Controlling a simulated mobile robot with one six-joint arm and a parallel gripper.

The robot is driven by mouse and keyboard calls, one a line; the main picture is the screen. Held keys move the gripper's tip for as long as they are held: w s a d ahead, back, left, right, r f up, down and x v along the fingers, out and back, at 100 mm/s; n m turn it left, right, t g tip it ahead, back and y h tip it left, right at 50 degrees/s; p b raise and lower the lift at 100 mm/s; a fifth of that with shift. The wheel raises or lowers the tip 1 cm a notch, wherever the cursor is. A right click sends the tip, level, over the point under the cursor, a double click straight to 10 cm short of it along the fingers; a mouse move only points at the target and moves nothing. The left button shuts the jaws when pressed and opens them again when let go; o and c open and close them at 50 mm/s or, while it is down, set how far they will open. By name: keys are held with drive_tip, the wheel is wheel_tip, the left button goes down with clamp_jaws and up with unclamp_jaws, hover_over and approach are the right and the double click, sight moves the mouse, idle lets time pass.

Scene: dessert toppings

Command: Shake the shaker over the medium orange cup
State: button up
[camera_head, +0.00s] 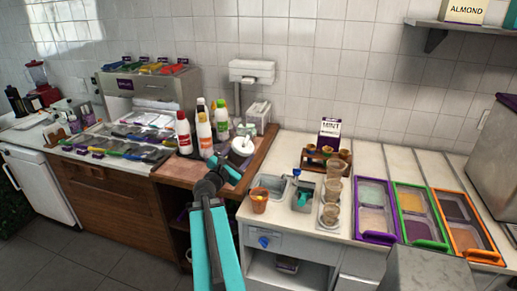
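An orange cup (259,201) stands upright on the white counter, left of the sink. My teal arm reaches up from the bottom, and my gripper (240,162) is above and left of the cup, over the wooden corner of the counter. A round white-topped object (243,147), perhaps the shaker, shows right at the gripper's end. The fingers are small and partly hidden by the wrist, so I cannot tell whether they are closed on it.
Several sauce bottles (204,135) stand behind and left of the gripper. A sink (271,185), stacked clear cups (331,190) and a wooden rack (318,158) are to the right. Purple (376,238), green (425,243) and orange (482,254) framed topping bins lie farther right.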

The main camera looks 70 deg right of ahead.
drive_tip(key=s+d+r+m+g, duration=0.1)
drive_tip(key=s+d, duration=0.2)
drive_tip(key=s, duration=0.3)
drive_tip(key=shift+r, duration=0.2)
drive_tip(key=shift+w+f+m, duration=0.1)
drive_tip(key=shift+f+m, duration=0.05)
drive_tip(key=shift+m, duration=0.15)
drive_tip(key=w+m+b, duration=0.1)
drive_tip(key=m+b, duration=0.3)
drive_tip(key=m, duration=0.1)
drive_tip(key=w+m+b, duration=0.1)
drive_tip(key=m+b, duration=0.3)
drive_tip(key=m, duration=0.2)
drive_tip(key=w+m+b, duration=0.1)
drive_tip(key=m+b, duration=0.3)
drive_tip(key=m, duration=0.2)
drive_tip(key=shift+w+d, duration=0.2)
drive_tip(key=shift+w, duration=0.05)
idle(0.7)
drive_tip(key=shift+s+a+f+m+b, duration=0.1)
drive_tip(key=shift+s+f+m+b, duration=0.65)
drive_tip(key=shift+b, duration=1.1)
drive_tip(key=shift+s+a+f+m+b, duration=0.1)
drive_tip(key=shift+s+f+m+b, duration=0.2)
drive_tip(key=shift+m+b, duration=1.15)
drive_tip(key=shift+s+a+f+m+b, duration=0.1)
drive_tip(key=shift+s+f+m+b, duration=1.3)
drive_tip(key=shift+b, duration=3.35)
